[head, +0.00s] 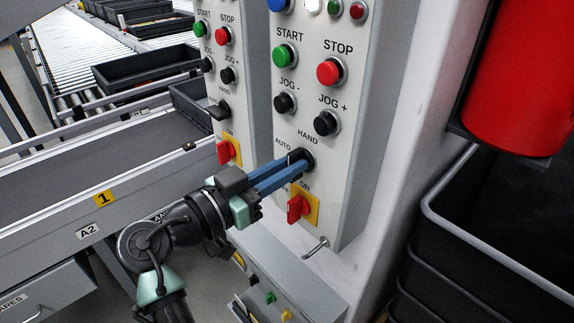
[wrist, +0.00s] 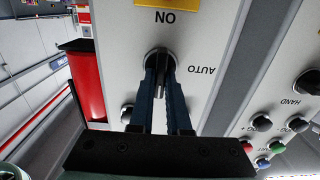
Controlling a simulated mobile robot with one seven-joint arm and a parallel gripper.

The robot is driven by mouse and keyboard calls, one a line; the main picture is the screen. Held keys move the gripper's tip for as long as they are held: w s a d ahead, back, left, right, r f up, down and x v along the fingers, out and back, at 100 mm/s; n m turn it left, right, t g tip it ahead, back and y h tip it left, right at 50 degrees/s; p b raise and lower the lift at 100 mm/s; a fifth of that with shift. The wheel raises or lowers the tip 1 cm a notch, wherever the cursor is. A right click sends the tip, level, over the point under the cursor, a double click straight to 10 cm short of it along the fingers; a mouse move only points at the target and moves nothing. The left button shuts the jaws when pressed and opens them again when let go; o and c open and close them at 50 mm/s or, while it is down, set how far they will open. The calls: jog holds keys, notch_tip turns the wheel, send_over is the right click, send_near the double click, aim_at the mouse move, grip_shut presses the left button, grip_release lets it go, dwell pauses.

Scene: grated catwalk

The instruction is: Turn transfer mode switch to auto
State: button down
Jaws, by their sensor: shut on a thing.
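The transfer mode switch (head: 308,157) is a black round knob low on the right control panel (head: 345,160), between the HAND and AUTO labels. My gripper (head: 295,164) reaches it from the lower left with its blue fingers. In the wrist view, the fingers stand on either side of the switch's handle (wrist: 157,56) and are shut on it. The AUTO label is right of the knob there, and the HAND label is hidden. I cannot tell clearly which label the handle points to.
A red rotary switch (head: 297,208) on a yellow plate marked ON sits just below my fingers. JOG buttons (head: 325,123) are above. A similar panel (head: 213,60) stands left, beside a conveyor (head: 60,195). A red cylinder (head: 520,80) and black bin (head: 480,250) are right.

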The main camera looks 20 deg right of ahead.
jog(key=shift+n, duration=0.3)
jog(key=shift+w+a+f+n+p, duration=0.1)
jog(key=shift+n+p, duration=1.65)
jog(key=shift+n, duration=1.1)
jog(key=shift+w+f+n+p, duration=0.1)
jog(key=shift+n+p, duration=1.7)
jog(key=shift+n, duration=1.1)
jog(key=shift+w+a+n+p, duration=0.1)
jog(key=shift+n+p, duration=1.65)
jog(key=shift+n, duration=1.1)
jog(key=shift+f, duration=0.1)
jog(key=c, duration=0.9)
grip_release()
jog(key=shift+d, duration=0.1)
